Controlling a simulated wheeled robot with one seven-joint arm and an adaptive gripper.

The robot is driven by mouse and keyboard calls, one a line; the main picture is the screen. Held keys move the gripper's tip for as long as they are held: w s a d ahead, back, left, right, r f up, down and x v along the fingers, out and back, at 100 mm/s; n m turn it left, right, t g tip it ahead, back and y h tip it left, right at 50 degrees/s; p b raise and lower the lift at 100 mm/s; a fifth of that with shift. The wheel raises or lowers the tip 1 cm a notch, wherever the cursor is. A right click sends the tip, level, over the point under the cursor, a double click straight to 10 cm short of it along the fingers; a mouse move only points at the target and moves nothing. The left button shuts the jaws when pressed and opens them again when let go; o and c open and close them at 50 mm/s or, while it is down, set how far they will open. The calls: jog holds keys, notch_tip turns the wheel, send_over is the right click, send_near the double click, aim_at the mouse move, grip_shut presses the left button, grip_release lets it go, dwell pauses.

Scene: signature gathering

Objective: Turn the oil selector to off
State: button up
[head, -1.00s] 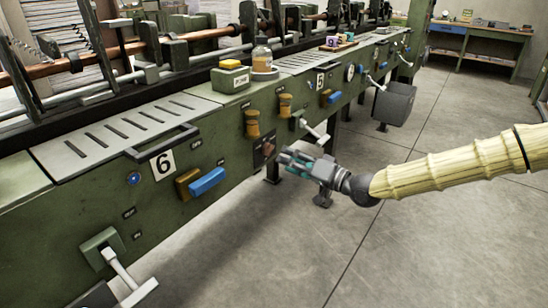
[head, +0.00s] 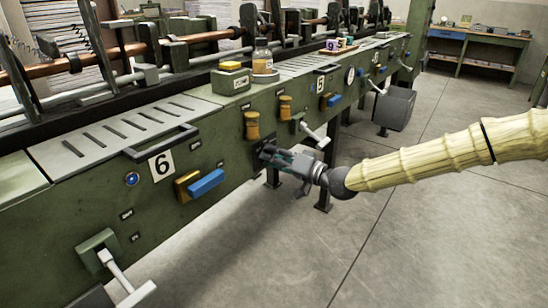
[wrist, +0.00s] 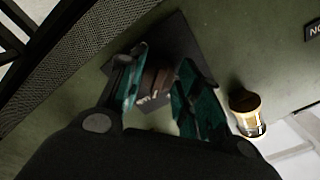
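The oil selector appears to be the brown knob (wrist: 153,80) on a dark square plate (wrist: 183,38) on the green machine front. In the wrist view the knob lies between the two teal fingers of my gripper (wrist: 162,68), close to the left finger. The fingers stand apart, with a narrow gap to the right finger; firm contact on both sides does not show. In the head view my gripper (head: 270,154) reaches the dark plate (head: 257,160) and hides the knob. The knob's marking and setting cannot be read.
Yellow-brown handles (head: 252,126) sit above the plate, and a white-handled lever (head: 314,131) is to its right. A blue handle (head: 206,183) and number 6 label (head: 162,165) are to the left. The floor (head: 400,230) below the arm is clear.

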jog(key=c, duration=0.3)
jog(key=n+p, duration=0.1)
jog(key=n, duration=0.4)
jog(key=n+p, duration=0.1)
jog(key=n, duration=0.3)
jog(key=shift+w+d+f+n, duration=0.15)
jog(key=shift+w+n, duration=0.05)
jog(key=shift+n, duration=0.2)
dwell(0.4)
jog(key=o, duration=0.9)
jog(key=shift+o, duration=0.2)
